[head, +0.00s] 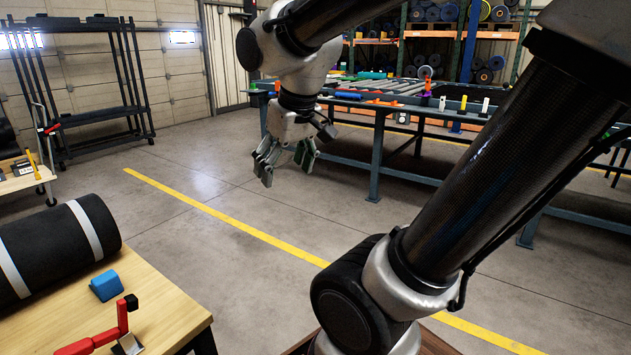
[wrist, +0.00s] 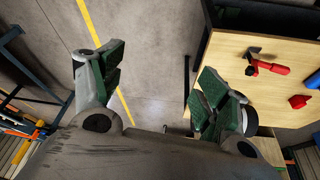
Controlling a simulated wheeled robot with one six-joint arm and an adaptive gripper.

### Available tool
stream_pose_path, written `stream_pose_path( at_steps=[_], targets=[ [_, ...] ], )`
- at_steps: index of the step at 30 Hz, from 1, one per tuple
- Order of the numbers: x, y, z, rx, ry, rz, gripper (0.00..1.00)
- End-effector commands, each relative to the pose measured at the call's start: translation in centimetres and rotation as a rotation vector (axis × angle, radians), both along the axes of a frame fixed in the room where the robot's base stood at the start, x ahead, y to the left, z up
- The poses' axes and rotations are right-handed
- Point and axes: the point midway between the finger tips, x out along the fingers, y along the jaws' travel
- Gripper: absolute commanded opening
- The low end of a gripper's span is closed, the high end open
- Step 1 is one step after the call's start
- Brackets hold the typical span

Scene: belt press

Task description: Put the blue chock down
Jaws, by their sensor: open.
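The blue chock (head: 107,285) sits on the wooden table (head: 165,315) at the lower left of the head view, beside a black roll. My gripper (head: 283,168) is open and empty, hanging over the floor away from the table and the chock. In the wrist view its two green-padded fingers (wrist: 160,92) are spread wide with bare floor between them.
A black roll (head: 55,250) with pale bands lies on the table behind the chock. A red-handled tool (head: 105,335) lies in front of it. A long blue-framed workbench (head: 375,160) with several small items stands at the back right. The floor with a yellow line is clear.

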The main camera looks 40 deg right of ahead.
Motion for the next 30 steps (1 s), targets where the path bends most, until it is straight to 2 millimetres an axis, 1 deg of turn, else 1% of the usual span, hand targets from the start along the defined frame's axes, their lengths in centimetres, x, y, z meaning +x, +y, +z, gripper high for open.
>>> stream_pose_path(
  at_steps=[1,3,6,7,11,30],
  targets=[
    [-2.3,-0.8,0.0,0.007,-0.007,-0.011,0.75],
    [-4.9,-1.3,-0.4,0.014,-0.006,-0.014,0.75],
    [-7.1,-1.6,-0.9,0.022,-0.004,-0.013,0.75],
    [-7.4,-1.6,-1.0,0.023,-0.005,-0.012,0.75],
    [-8.1,-1.6,-1.2,0.025,-0.003,-0.012,0.75],
    [-7.9,-1.6,-1.1,0.025,-0.004,-0.011,0.75]
  ],
)
